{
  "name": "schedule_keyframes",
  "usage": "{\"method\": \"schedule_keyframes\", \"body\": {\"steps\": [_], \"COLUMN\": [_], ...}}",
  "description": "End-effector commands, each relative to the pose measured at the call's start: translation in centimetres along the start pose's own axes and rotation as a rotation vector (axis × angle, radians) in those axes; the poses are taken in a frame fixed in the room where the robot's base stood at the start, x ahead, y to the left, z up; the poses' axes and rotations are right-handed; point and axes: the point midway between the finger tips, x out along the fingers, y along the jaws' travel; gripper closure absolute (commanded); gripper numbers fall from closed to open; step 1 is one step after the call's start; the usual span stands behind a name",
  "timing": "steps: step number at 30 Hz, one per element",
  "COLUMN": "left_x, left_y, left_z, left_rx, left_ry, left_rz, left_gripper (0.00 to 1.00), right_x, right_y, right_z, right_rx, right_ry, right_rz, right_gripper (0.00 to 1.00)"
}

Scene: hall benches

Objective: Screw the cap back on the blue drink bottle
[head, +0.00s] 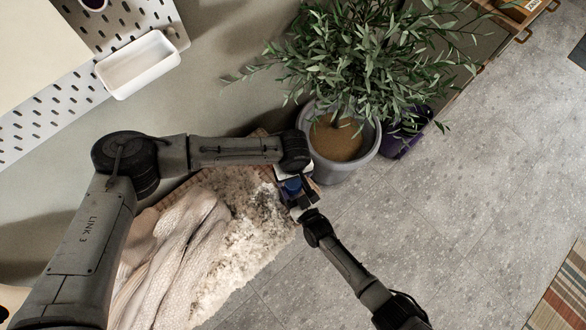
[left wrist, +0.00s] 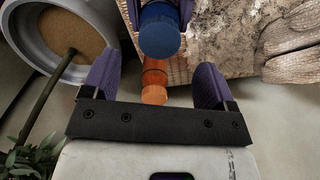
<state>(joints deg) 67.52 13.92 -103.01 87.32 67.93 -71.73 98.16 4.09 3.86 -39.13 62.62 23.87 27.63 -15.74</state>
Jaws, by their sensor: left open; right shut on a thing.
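The blue drink bottle (left wrist: 160,30) shows at the top of the left wrist view, its round blue end toward the camera. I take this end to be the cap side, but cannot tell whether a cap is seated on it. My right gripper (head: 297,199) is shut on the bottle, which shows in the head view as a small blue patch (head: 292,187). Purple fingertips flank it in the left wrist view. My left gripper (left wrist: 157,62) is open and empty, its fingers apart, close to the bottle. In the head view my left arm mostly hides it.
A potted plant (head: 337,140) stands right beside the grippers. A shaggy throw (head: 250,225) and a pale knit blanket (head: 180,240) cover the bench. A white bin (head: 138,65) hangs on the pegboard. Grey floor is open at right.

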Motion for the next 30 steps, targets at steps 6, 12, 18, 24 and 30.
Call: {"method": "schedule_keyframes", "body": {"steps": [6, 12, 18, 24, 30], "left_x": [2.9, 4.6, 5.1, 5.2, 5.1], "left_y": [0.0, 0.0, 0.0, 0.0, 0.0], "left_z": [0.0, 0.0, 0.0, 0.0, 0.0], "left_rx": [0.000, 0.001, 0.001, 0.001, 0.001], "left_ry": [0.000, 0.000, 0.001, 0.001, 0.001], "left_rz": [-0.001, 0.000, 0.000, 0.000, 0.000], "left_gripper": [0.20, 0.20, 0.20, 0.20, 0.35], "right_x": [0.0, 0.0, 0.0, 0.0, 0.0], "right_y": [0.0, 0.0, 0.0, 0.0, 0.0], "right_z": [0.0, 0.0, 0.0, 0.0, 0.0], "right_rx": [0.000, 0.000, 0.000, 0.000, 0.000], "right_ry": [-0.001, -0.001, -0.001, -0.001, -0.001], "right_rz": [0.000, 0.000, 0.000, 0.000, 0.000], "right_gripper": [1.00, 1.00, 1.00, 1.00, 1.00]}}
